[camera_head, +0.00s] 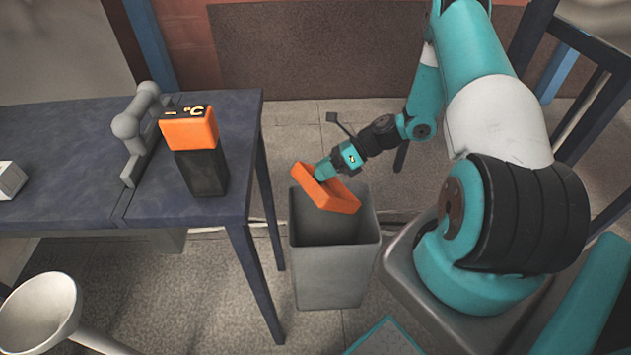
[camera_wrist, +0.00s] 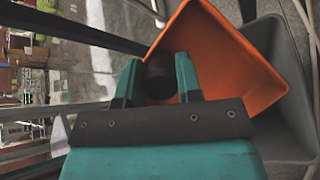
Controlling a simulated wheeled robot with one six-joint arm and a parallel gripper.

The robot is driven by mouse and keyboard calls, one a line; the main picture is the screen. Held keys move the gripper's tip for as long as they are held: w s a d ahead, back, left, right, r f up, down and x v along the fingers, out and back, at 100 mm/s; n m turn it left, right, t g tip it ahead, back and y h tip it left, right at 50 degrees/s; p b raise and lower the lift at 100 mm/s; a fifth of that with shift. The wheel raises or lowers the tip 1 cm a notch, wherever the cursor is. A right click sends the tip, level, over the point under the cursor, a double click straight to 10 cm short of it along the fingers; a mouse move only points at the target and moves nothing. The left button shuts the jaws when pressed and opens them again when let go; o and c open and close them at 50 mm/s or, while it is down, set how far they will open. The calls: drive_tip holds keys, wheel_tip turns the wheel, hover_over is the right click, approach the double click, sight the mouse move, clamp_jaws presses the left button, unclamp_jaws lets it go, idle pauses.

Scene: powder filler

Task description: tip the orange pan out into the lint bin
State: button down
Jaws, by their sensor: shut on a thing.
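The orange pan (camera_head: 334,194) is a shallow open tray, tilted over the mouth of the grey lint bin (camera_head: 335,276). My gripper (camera_head: 325,168) is shut on the pan at its upper side. In the wrist view the pan (camera_wrist: 240,65) lies just beyond the jaws of my gripper (camera_wrist: 158,80), with its inside in view and no contents to be seen there. The lint bin (camera_wrist: 285,130) shows behind and below the pan in the wrist view. The part of the bin's inside that I can see looks dark, and its bottom is hidden.
A dark blue table (camera_head: 60,130) stands left of the bin, its leg close by. On it are an orange and black device (camera_head: 195,150) and a grey clamp-like fixture (camera_head: 136,130). A white funnel-shaped bowl (camera_head: 40,312) is at lower left. Dark railings (camera_head: 590,100) stand at right.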

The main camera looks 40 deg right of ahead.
wheel_tip(320, 180, up, 3)
drive_tip(key=h+p, duration=0.3)
drive_tip(key=p, duration=0.2)
drive_tip(key=shift+a+n+g, duration=0.15)
drive_tip(key=shift+n+g, duration=0.15)
drive_tip(key=h+p, duration=0.2)
drive_tip(key=r+h+p, duration=0.1)
drive_tip(key=h+p, duration=0.1)
drive_tip(key=p, duration=0.1)
drive_tip(key=shift+r+n+g, duration=0.3)
drive_tip(key=shift+n, duration=0.1)
drive_tip(key=shift+f+h+p, duration=0.1)
drive_tip(key=shift+h+p, duration=0.2)
drive_tip(key=shift+h, duration=0.4)
drive_tip(key=shift+f, duration=0.15)
